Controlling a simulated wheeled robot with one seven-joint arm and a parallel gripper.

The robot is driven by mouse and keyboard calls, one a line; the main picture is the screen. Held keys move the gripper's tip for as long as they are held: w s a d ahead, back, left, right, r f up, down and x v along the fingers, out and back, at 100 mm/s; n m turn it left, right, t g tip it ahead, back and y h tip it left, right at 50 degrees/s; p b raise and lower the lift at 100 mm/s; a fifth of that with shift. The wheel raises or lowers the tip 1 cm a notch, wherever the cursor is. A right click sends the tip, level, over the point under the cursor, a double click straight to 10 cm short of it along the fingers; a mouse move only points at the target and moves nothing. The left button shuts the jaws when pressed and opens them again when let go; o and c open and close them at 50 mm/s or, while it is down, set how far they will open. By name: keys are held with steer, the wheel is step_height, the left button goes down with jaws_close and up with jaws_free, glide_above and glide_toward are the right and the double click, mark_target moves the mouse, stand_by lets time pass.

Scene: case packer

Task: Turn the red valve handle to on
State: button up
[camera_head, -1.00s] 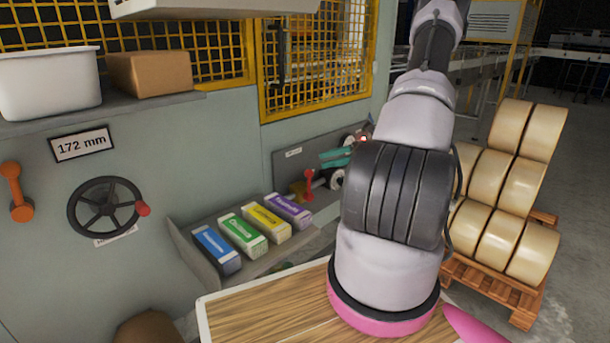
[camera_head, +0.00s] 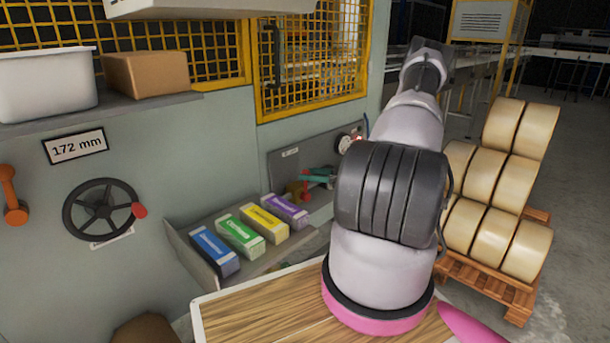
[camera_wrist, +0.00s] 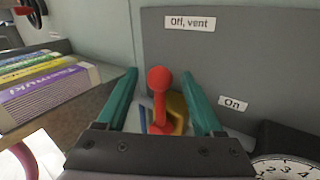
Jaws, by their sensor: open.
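The red valve handle (camera_wrist: 159,98) stands upright in the wrist view, its round knob at the top, on a yellowish valve body (camera_wrist: 178,110). An "Off, vent" label (camera_wrist: 190,23) is above it and an "On" label (camera_wrist: 233,103) is to its right. My gripper (camera_wrist: 160,75) is open, with one teal finger on each side of the handle and a visible gap to both. In the head view my gripper (camera_head: 318,174) is at the grey valve panel (camera_head: 285,165) and partly hides the red handle (camera_head: 306,194).
A pressure gauge (camera_wrist: 287,168) sits right of the valve, close to my gripper. Several coloured cartons (camera_head: 240,235) lie on a tray to the left. A handwheel (camera_head: 100,210) and an orange lever (camera_head: 12,195) are farther left. Rolls on a pallet (camera_head: 490,285) stand to the right.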

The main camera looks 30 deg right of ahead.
steer(key=shift+x, duration=0.8)
jaws_close()
stand_by(0.9)
